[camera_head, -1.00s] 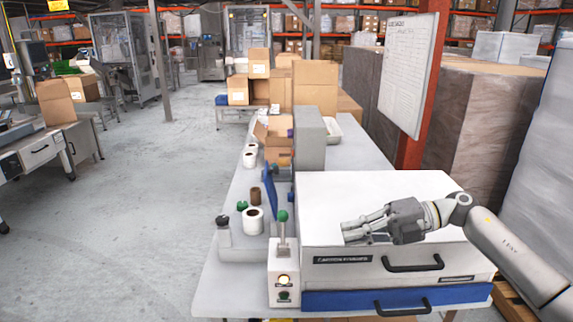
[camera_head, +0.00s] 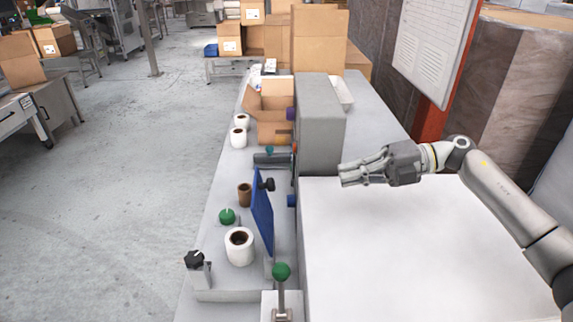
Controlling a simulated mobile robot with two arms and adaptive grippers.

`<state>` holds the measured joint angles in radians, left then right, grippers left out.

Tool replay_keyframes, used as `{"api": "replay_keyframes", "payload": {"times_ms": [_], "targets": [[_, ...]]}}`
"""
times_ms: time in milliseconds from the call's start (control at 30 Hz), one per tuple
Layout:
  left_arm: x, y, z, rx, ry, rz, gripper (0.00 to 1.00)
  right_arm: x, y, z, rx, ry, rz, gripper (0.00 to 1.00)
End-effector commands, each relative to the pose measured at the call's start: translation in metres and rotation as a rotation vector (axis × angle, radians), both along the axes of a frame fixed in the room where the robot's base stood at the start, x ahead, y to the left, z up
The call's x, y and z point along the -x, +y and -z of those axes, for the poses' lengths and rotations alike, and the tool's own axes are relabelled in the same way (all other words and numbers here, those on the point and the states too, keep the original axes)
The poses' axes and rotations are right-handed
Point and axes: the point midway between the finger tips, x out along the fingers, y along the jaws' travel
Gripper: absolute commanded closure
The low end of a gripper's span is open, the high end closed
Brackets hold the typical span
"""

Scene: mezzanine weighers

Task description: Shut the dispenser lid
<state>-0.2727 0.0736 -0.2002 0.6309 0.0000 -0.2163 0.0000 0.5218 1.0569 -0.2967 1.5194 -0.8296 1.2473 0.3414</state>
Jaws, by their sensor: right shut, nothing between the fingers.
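A blue panel (camera_head: 262,212) with a dark knob stands upright and slightly tilted over the left strip of the bench, left of the white cabinet top. It looks like the dispenser lid, standing open. A white roll (camera_head: 239,246) stands to its left. My right gripper (camera_head: 343,175) is shut and empty over the back part of the white cabinet top (camera_head: 420,250), right of the blue panel and apart from it. Its fingers point left. My left gripper is out of view.
A grey box-shaped housing (camera_head: 320,125) stands behind the panel. A green-knobbed lever (camera_head: 281,272) rises in front. A green knob (camera_head: 227,216), a brown roll (camera_head: 244,195) and a black knob (camera_head: 194,260) lie left.

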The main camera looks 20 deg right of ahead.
Motion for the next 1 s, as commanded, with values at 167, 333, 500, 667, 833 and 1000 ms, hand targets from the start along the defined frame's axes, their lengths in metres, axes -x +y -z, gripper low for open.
{"api": "replay_keyframes", "payload": {"times_ms": [167,333,500,667,833,1000], "targets": [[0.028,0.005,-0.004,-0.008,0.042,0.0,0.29,-0.002,0.008,0.0,-0.001,0.002,-0.003,1.0],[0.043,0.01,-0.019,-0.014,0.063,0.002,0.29,-0.01,0.035,0.004,-0.005,0.002,-0.004,1.0],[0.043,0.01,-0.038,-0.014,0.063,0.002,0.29,-0.021,0.069,0.012,-0.004,0.001,-0.004,1.0],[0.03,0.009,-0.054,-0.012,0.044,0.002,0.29,-0.031,0.099,0.02,-0.003,0.0,-0.003,1.0],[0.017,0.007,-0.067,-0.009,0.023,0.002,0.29,-0.037,0.119,0.028,-0.004,0.001,0.0,1.0],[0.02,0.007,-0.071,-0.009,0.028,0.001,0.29,-0.04,0.128,0.034,0.0,0.001,0.0,1.0]]}}
